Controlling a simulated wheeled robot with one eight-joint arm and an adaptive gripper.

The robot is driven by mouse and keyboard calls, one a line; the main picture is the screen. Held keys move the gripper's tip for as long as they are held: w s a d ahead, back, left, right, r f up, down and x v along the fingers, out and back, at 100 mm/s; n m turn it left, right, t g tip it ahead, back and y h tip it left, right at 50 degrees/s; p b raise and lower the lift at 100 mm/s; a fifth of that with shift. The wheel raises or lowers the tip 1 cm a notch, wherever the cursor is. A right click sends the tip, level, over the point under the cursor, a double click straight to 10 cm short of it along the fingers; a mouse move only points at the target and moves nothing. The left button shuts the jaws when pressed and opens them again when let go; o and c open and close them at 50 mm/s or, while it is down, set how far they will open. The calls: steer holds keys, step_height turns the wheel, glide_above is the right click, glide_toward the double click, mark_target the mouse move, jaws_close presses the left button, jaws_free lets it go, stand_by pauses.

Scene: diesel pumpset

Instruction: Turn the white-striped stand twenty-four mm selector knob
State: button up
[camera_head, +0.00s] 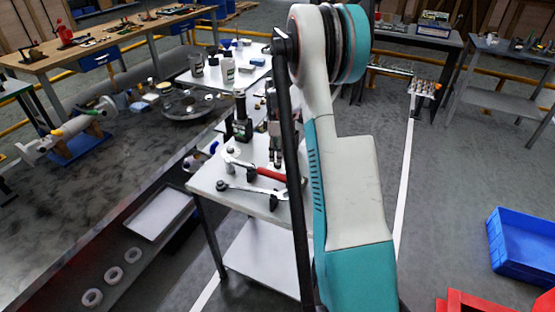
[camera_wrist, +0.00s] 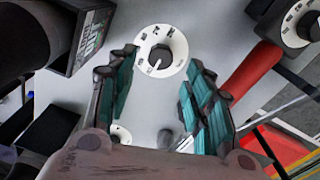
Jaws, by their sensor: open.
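In the wrist view a selector knob (camera_wrist: 160,62) sits on a round white dial plate with dark markings. It has a dark centre and a pale pointer line. My gripper (camera_wrist: 163,64) is open, with one teal-padded finger at the left of the dial and the other at the lower right. The knob shows between and slightly beyond the fingertips, and I see no grip on it. Whether the fingers are level with the knob cannot be told. A second dark knob on a white dial (camera_wrist: 296,22) is at the top right.
A red handle (camera_wrist: 254,68) lies right of my right finger. A dark box-shaped thing (camera_wrist: 88,32) is at the upper left. In the head view a small grey table (camera_head: 262,206) holds wrenches and bottles. A blue crate (camera_head: 522,252) stands on the floor at right.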

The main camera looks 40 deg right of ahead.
step_height(320, 180, up, 7)
stand_by(0.3)
stand_by(0.5)
